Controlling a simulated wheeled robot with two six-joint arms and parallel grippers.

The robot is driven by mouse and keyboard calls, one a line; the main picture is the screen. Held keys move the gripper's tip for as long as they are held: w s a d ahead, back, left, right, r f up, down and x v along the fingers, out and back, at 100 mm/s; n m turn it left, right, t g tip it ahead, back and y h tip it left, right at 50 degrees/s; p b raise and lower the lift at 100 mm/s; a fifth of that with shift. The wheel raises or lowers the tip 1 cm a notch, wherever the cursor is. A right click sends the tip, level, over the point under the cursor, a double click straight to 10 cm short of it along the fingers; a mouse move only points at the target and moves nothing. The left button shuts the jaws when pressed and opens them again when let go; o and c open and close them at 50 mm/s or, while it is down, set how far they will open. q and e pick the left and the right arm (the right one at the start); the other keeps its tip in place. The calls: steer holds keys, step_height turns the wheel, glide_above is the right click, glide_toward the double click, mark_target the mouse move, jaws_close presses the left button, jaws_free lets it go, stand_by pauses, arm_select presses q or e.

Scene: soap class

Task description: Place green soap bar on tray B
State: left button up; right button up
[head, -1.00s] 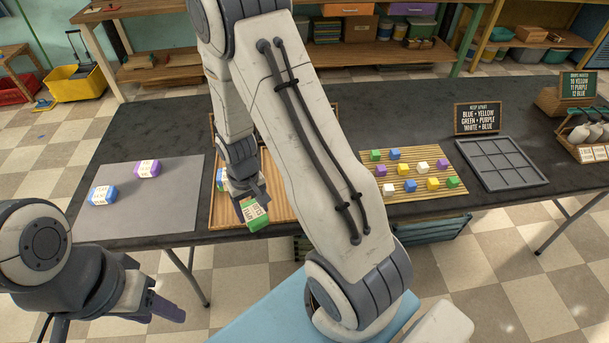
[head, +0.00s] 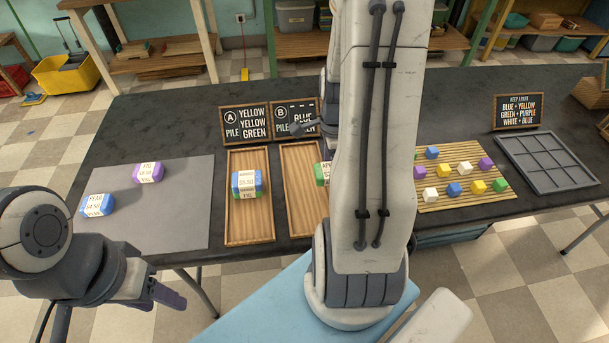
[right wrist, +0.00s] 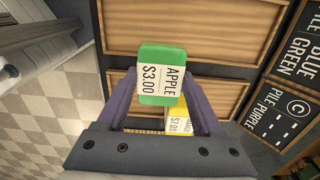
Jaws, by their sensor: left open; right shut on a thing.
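The green soap bar (right wrist: 150,68) has a white label reading APPLE $3.00. My right gripper (right wrist: 160,76) is shut on it. In the right wrist view the bar overlaps the facing edges of two wooden trays; its height above them is unclear. My left gripper (head: 157,298) is open and empty at the lower left, before the table.
Tray A (head: 250,225) holds stacked soap with blue and green showing. Blue (head: 97,205) and purple (head: 148,173) bars lie on the grey mat (head: 170,225). A yellow bar (right wrist: 177,124) shows below the green one. Small cubes sit on a slatted board (head: 440,198).

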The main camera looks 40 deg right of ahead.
glide_above(306, 184)
step_height(306, 184, down, 4)
steer(key=shift+f, duration=0.15)
step_height(306, 184, down, 4)
steer(key=shift+f, duration=0.1)
steer(key=shift+f, duration=0.15)
steer(key=o, duration=1.5)
steer(key=shift+c, duration=0.2)
steer(key=shift+r, duration=0.2)
